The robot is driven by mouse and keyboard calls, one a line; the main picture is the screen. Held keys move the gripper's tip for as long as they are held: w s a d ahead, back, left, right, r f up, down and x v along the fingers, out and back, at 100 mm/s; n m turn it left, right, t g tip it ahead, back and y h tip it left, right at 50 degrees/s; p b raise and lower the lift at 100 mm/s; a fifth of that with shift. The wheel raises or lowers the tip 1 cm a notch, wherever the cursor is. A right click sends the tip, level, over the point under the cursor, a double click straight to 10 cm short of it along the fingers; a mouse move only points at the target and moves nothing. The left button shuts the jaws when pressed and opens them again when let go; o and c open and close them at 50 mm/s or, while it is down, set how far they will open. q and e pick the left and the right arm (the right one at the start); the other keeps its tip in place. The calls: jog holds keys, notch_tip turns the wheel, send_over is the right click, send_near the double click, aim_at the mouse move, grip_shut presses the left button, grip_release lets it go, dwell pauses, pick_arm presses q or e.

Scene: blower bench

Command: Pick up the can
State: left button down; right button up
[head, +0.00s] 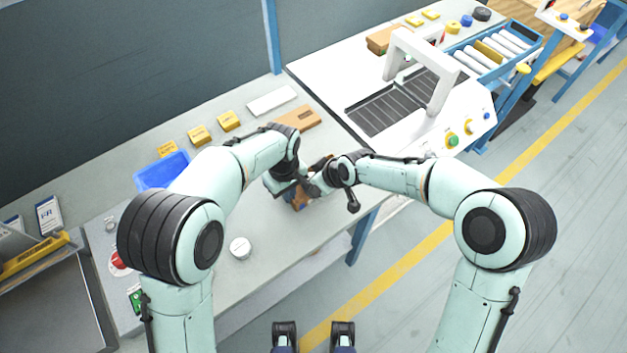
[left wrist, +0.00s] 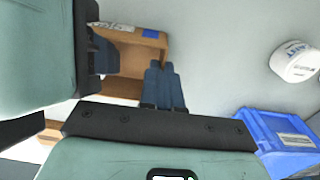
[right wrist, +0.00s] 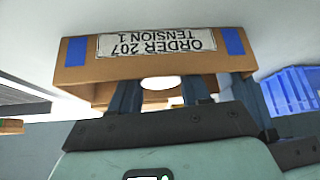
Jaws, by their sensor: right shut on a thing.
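A white can (head: 240,248) stands on the grey bench, in front of and left of my grippers. In the left wrist view a white can with dark lettering (left wrist: 295,62) is at the upper right, apart from the fingers. My right gripper (head: 318,185) is shut on a small open cardboard box (head: 298,199); the right wrist view shows its label, "ORDER 207 TENSION 1" (right wrist: 155,45). In the head view the arms partly hide the box.
A blue bin (head: 160,172) stands left of the arms on the bench. Yellow blocks (head: 199,135) and a brown box (head: 298,118) lie at the back. A white machine with rollers (head: 420,95) is to the right.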

pick_arm(q)
jog(key=shift+a, duration=0.1)
pick_arm(e)
jog(key=shift+d+f, duration=0.1)
jog(key=shift+d, duration=0.05)
jog(key=shift+d+r, duration=0.15)
jog(key=shift+r, duration=0.05)
pick_arm(q)
jog(key=shift+f, duration=0.1)
pick_arm(e)
jog(key=r, duration=0.6)
jog(key=shift+w+d+r, duration=0.15)
jog(key=shift+w+r, duration=0.1)
jog(key=shift+r, duration=0.1)
jog(key=w+d, duration=0.4)
jog(key=d, duration=0.4)
jog(key=w+d, duration=0.5)
jog(key=d, duration=0.3)
jog(key=shift+w+d+r, duration=0.15)
jog(key=shift+w+d, duration=0.1)
jog(key=shift+w, duration=0.05)
pick_arm(q)
jog(key=c, duration=1.3)
grip_release()
